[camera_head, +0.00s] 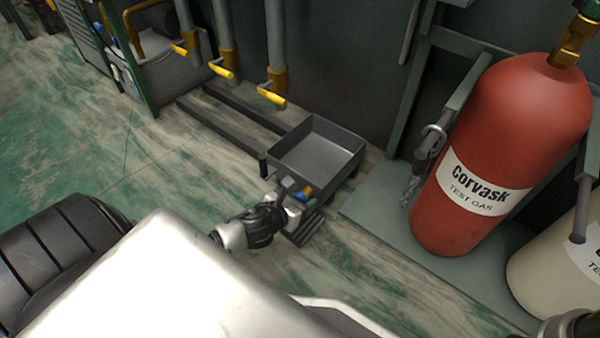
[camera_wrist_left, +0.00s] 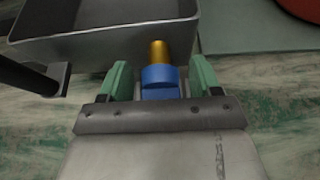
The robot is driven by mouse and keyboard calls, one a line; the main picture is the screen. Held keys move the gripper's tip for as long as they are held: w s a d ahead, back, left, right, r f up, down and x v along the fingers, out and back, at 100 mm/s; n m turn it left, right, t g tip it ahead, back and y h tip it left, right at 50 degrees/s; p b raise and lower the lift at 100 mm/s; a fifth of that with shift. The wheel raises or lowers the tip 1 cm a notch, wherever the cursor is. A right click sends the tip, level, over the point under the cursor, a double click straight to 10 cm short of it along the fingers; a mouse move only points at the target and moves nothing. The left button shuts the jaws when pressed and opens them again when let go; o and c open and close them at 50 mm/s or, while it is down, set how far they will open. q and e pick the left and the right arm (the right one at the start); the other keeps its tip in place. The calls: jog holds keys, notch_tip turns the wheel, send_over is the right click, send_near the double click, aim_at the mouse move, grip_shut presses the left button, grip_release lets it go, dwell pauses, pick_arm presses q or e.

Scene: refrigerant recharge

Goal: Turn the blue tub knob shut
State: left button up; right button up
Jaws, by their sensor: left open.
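The grey metal tub (camera_head: 345,158) sits low over the floor in the middle of the head view. Its near wall also shows in the left wrist view (camera_wrist_left: 110,48). The blue knob (camera_wrist_left: 160,82) sits on a brass stem (camera_wrist_left: 159,52) at the tub's near side; in the head view the knob (camera_head: 297,197) is small and partly hidden. My left gripper (camera_wrist_left: 157,76) is open, with its green fingers on either side of the blue knob. Gaps show between the knob and both fingers. My right gripper is not in view.
A red gas cylinder (camera_head: 505,130) stands right of the tub, with a cream cylinder (camera_head: 545,262) beside it. Pipes with yellow-handled valves (camera_head: 271,96) hang behind the tub at left. A dark post (camera_wrist_left: 30,78) stands left of my gripper. Floor at left is open.

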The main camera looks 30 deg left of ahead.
pick_arm(q)
jog(key=c, duration=0.9)
